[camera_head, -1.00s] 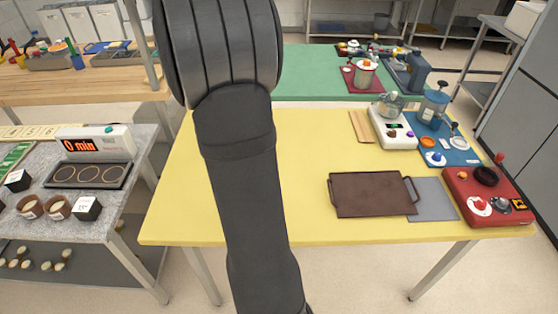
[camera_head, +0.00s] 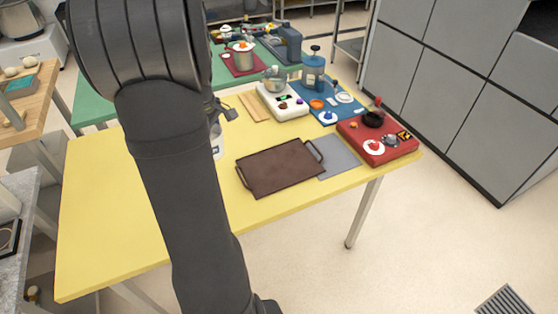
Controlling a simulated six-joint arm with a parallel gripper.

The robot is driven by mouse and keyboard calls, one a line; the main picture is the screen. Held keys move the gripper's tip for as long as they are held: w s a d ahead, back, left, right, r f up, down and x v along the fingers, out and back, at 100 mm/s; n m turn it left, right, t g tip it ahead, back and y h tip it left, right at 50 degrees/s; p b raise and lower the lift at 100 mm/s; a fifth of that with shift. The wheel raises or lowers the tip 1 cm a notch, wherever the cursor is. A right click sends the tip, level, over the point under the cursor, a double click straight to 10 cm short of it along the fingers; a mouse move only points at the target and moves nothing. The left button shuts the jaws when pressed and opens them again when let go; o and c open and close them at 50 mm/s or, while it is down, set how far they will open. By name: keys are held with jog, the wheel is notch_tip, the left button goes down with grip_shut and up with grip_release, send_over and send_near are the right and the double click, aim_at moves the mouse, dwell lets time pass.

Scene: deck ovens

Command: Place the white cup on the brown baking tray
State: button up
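The brown baking tray (camera_head: 279,169) lies flat and empty on the yellow table, with raised handles at its ends. My arm crosses the left of the view, and a small part of my gripper (camera_head: 226,112) shows past its right edge, left of and beyond the tray. Just below that part is a narrow strip of a white object (camera_head: 217,146), which may be the white cup. My arm hides most of it, so I cannot tell whether it is held or standing on the table. The fingertips are not clear.
A grey mat (camera_head: 339,157) lies at the tray's right, beside a red station (camera_head: 376,143) with a dark bowl. A white device (camera_head: 283,101), wooden strips (camera_head: 254,107) and a blue mat (camera_head: 327,109) are behind. The yellow table (camera_head: 95,215) is clear at the left front.

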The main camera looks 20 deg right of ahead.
jog(key=s+d+m, duration=0.5)
jog(key=s+d, duration=0.2)
jog(key=d, duration=0.5)
jog(key=s+d+m, duration=0.5)
jog(key=s+d, duration=0.2)
jog(key=d, duration=0.6)
send_over(279, 165)
notch_tip(279, 165, down, 7)
jog(key=shift+s+f, duration=0.1)
jog(key=shift+f, duration=1.65)
jog(key=shift+f, duration=0.15)
jog(key=o, duration=1)
jog(key=shift+o, duration=0.2)
